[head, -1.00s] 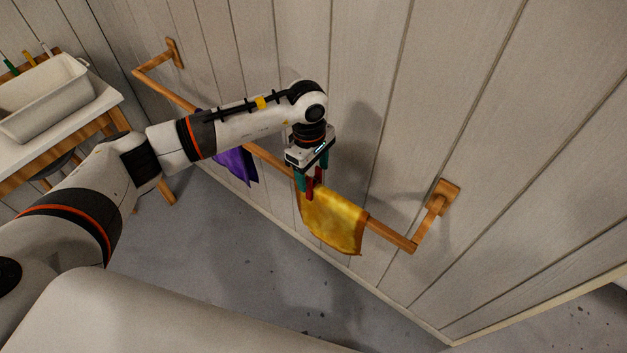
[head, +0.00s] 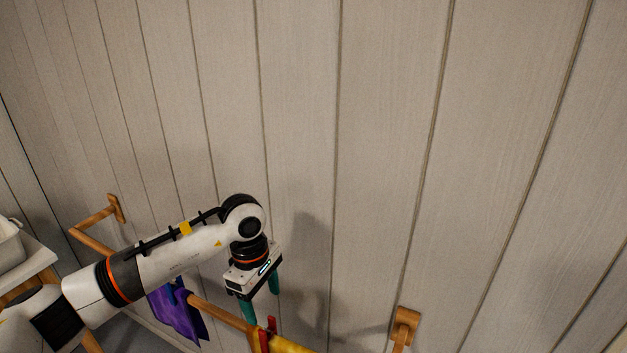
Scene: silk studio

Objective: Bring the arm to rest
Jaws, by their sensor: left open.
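My left arm comes in from the lower left in the head view. A purple cloth (head: 178,314) hangs on the rail to the left, partly behind my arm. My right gripper is not in view.
The wooden rail (head: 217,311) is fixed to a pale plank wall (head: 385,150) by brackets, one at the left and one at the right (head: 405,326). A white basin (head: 9,246) on a table stands at the left edge. The space in front of the upper wall is clear.

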